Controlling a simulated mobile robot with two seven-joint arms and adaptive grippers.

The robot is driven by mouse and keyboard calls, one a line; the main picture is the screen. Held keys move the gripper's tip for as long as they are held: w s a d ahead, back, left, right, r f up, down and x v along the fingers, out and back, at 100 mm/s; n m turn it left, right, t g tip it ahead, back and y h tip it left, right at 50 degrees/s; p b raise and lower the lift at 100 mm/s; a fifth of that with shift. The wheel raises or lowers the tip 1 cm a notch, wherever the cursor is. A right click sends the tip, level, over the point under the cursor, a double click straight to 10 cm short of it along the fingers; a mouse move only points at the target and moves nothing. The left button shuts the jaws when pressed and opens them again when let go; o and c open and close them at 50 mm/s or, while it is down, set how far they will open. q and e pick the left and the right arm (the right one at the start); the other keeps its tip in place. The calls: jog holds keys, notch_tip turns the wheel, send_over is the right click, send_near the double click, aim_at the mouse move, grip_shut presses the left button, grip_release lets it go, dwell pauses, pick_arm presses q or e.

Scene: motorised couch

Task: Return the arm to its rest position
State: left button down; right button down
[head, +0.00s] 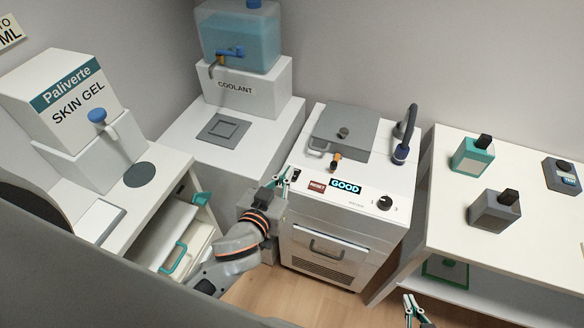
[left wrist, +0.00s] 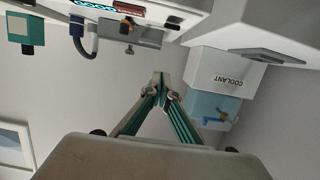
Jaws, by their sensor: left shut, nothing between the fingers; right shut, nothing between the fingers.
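My left arm (head: 238,245) reaches up from the lower left in the head view. My right gripper (head: 415,303) is at the bottom edge of the head view, low in front of the right table, shut and empty. Most of the right arm is out of view.
A coolant tank (head: 238,45) stands at the back. A skin gel dispenser (head: 88,125) is at left, above an open drawer (head: 183,243). A hose (head: 402,140) rises from the machine.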

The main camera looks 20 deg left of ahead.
pick_arm(q)
jog(key=shift+v, duration=0.75)
pick_arm(e)
jog(key=shift+w, duration=0.15)
pick_arm(q)
jog(key=shift+r, duration=0.15)
pick_arm(e)
jog(key=shift+d, duration=0.3)
